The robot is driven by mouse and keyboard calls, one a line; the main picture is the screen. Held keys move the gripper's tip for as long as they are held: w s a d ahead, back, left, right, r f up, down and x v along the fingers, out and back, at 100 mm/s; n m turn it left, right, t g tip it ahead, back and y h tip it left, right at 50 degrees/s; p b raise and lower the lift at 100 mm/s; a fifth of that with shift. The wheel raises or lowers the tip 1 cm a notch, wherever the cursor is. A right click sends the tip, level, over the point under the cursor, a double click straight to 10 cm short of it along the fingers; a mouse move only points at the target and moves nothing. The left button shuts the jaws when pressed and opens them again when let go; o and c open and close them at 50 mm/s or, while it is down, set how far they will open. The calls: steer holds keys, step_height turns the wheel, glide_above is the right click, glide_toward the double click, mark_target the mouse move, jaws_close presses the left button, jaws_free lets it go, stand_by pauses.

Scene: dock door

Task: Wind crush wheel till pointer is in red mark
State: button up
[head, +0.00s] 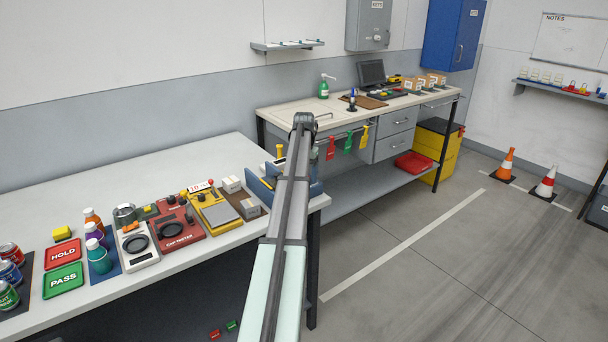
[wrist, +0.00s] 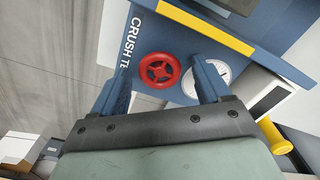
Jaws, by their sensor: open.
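The red crush wheel (wrist: 160,70) is on the blue crush tester (wrist: 185,32), in the middle of the wrist view. A round white dial (wrist: 222,72) sits to the right of the wheel. My right finger partly covers the dial, and its pointer and red mark are too small to read. My gripper (wrist: 162,80) is open, with one finger on each side of the wheel in the picture; I cannot tell whether they touch it. In the head view the blue tester (head: 262,188) is mostly hidden behind my arm, and the wheel is not visible there.
The tester has a yellow edge strip (wrist: 205,27) and a yellow-handled part (wrist: 274,134). On the white bench (head: 110,195), left of the tester, are a yellow device (head: 217,212), a red cap tester (head: 178,230) and a scale (head: 137,245). Another bench (head: 290,108) stands behind.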

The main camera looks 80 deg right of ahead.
steer(key=shift+r, duration=0.15)
step_height(320, 180, up, 14)
steer(key=shift+f, duration=0.25)
stand_by(0.7)
